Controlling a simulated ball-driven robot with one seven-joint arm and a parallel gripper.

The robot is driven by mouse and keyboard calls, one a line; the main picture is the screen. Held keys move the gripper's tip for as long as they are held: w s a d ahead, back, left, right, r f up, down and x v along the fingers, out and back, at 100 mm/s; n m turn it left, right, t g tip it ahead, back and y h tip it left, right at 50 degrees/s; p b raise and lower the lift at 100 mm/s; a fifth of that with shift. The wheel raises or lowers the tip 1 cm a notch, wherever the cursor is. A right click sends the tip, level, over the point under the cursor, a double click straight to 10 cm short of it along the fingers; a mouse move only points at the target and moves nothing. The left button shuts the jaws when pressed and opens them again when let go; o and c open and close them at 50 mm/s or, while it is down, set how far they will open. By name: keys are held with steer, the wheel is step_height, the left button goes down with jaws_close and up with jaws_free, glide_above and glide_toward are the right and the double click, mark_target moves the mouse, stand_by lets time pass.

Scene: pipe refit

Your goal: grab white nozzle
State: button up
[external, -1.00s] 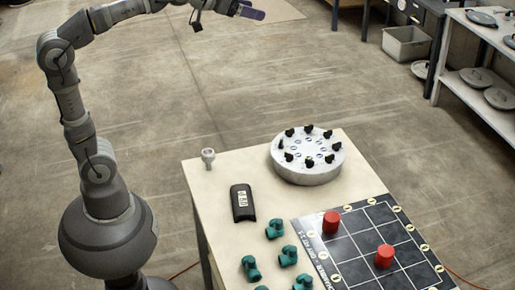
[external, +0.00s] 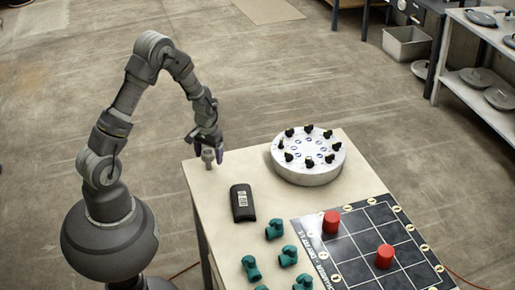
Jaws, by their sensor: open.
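The white nozzle (external: 208,158) stands upright near the far left corner of the table (external: 240,165). The fingers are open. I cannot tell whether they touch the nozzle. The gripper hides some of the nozzle's top.
A black device (external: 243,203) lies just in front of the nozzle. A round grey disc with black knobs (external: 308,178) is to the right. Several teal fittings (external: 274,229) lie nearer the front. Red cylinders (external: 331,221) stand on a dark grid mat (external: 365,217).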

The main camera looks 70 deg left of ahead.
mark_target(209, 161)
steer(key=f, duration=0.1)
steer(key=f+b, duration=0.2)
steer(key=f, duration=0.1)
steer(key=shift+a+f, duration=0.1)
steer(key=shift+a, duration=0.15)
steer(key=c, duration=1.1)
